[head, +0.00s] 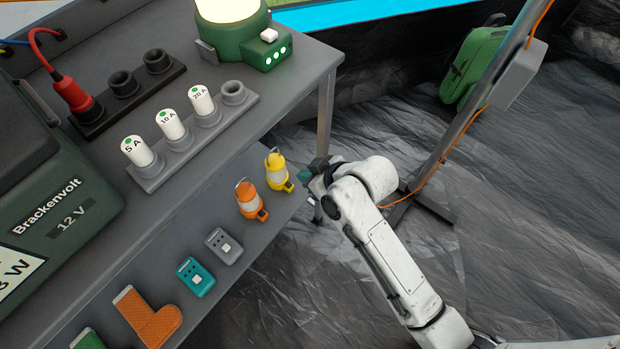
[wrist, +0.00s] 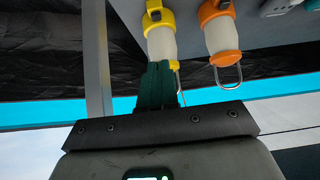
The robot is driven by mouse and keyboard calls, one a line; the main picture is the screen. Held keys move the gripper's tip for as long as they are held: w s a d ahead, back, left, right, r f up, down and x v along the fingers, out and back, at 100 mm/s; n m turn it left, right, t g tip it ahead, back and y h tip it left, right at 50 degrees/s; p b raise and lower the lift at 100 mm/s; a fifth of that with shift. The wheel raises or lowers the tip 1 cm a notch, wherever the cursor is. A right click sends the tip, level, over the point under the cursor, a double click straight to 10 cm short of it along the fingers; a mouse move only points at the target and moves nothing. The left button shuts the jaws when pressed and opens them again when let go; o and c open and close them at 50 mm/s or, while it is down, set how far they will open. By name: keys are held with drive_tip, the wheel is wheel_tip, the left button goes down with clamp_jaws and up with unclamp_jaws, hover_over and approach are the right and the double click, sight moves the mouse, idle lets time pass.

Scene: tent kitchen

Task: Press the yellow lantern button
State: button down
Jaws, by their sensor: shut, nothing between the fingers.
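The yellow lantern (head: 277,172), with a pale body and yellow ends, stands at the right end of the lower shelf, beside the orange lantern (head: 250,201).
A grey device (head: 223,246), a teal device (head: 196,278) and an orange boot-shaped item (head: 148,320) line the lower shelf (head: 180,240). A table leg (head: 325,115) stands close behind my gripper. A metal pole (head: 450,150) rises to the right.

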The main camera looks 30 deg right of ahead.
drive_tip(key=b, duration=0.3)
hover_over(287, 182)
drive_tip(key=s, duration=0.2)
drive_tip(key=f, duration=0.5)
drive_tip(key=shift+s+d+f, duration=0.2)
drive_tip(key=shift+d, duration=0.1)
drive_tip(key=shift+s+f+b, duration=0.2)
drive_tip(key=shift+f+b, duration=0.6)
drive_tip(key=shift+f, duration=0.85)
